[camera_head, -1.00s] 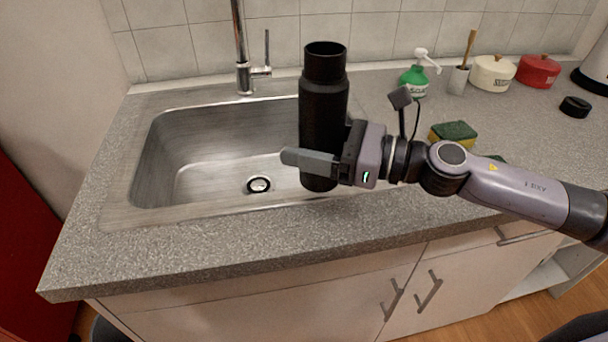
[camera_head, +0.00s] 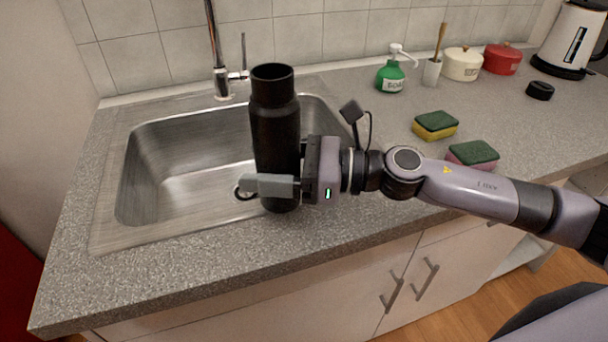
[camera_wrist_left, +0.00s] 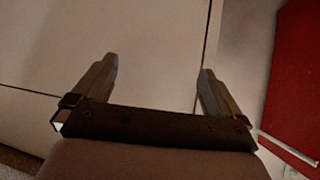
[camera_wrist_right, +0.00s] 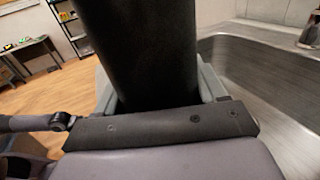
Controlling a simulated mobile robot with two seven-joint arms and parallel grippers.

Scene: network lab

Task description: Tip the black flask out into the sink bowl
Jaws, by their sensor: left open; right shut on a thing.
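The black flask (camera_head: 275,125) is upright with its mouth open at the top. My right gripper (camera_head: 270,186) is shut on its lower part and holds it over the right front part of the sink bowl (camera_head: 165,165). In the right wrist view the flask (camera_wrist_right: 145,45) fills the space between the fingers. The flask hides part of the bowl and the drain. My left gripper (camera_wrist_left: 157,82) shows only in the left wrist view, open and empty, in front of pale panels.
A chrome tap (camera_head: 220,75) stands behind the bowl. Two sponges, yellow-green (camera_head: 435,125) and pink-green (camera_head: 472,154), lie right of it. A green soap bottle (camera_head: 390,75), brush holder (camera_head: 431,72), two pots, black lid (camera_head: 540,90) and kettle (camera_head: 570,40) stand farther back. The front counter strip is clear.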

